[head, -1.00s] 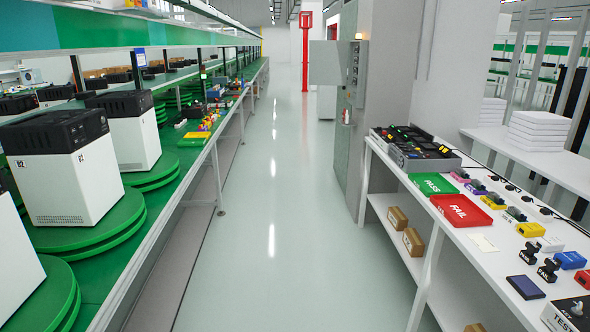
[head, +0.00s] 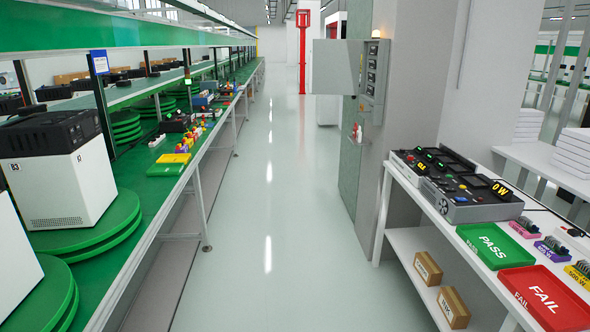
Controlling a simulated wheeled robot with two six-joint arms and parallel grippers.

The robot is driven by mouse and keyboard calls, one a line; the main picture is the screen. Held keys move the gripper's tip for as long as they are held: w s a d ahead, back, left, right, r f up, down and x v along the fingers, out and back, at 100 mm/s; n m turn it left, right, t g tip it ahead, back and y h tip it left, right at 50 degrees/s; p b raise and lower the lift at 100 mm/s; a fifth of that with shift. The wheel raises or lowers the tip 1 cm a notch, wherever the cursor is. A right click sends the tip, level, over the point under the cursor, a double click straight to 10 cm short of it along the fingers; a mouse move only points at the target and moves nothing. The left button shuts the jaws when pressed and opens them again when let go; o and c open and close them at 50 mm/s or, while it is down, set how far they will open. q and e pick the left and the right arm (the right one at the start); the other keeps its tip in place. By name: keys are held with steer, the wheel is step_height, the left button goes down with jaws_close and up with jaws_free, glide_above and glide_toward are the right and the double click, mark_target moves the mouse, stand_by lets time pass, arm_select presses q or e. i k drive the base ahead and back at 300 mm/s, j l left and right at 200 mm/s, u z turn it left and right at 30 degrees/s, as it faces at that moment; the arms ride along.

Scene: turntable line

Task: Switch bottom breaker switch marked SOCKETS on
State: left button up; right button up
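The open electrical cabinet (head: 375,77) is on the wall right of the aisle, with its grey door (head: 335,66) swung out to the left. A column of small dark breaker switches (head: 371,72) shows inside it. They are too small to read the SOCKETS marking or to tell which are on. Neither of my grippers is in the head view.
The aisle floor (head: 268,200) ahead is clear. A green conveyor line with white-and-black units (head: 62,170) runs along the left. On the right, a white bench holds a test device (head: 455,185), a green PASS tray (head: 494,246) and a red FAIL tray (head: 543,297).

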mark_target(371, 90)
steer(key=i, duration=1.65)
steer(key=i+j+z, duration=0.15)
steer(key=i+z, duration=0.2)
steer(key=i, duration=0.2)
steer(key=i+j+z, duration=0.35)
steer(key=i, duration=0.15)
steer(key=i+j+z, duration=0.65)
steer(key=i+j, duration=0.15)
steer(key=j, duration=0.3)
steer(key=i+j+z, duration=0.15)
steer(key=j, duration=0.25)
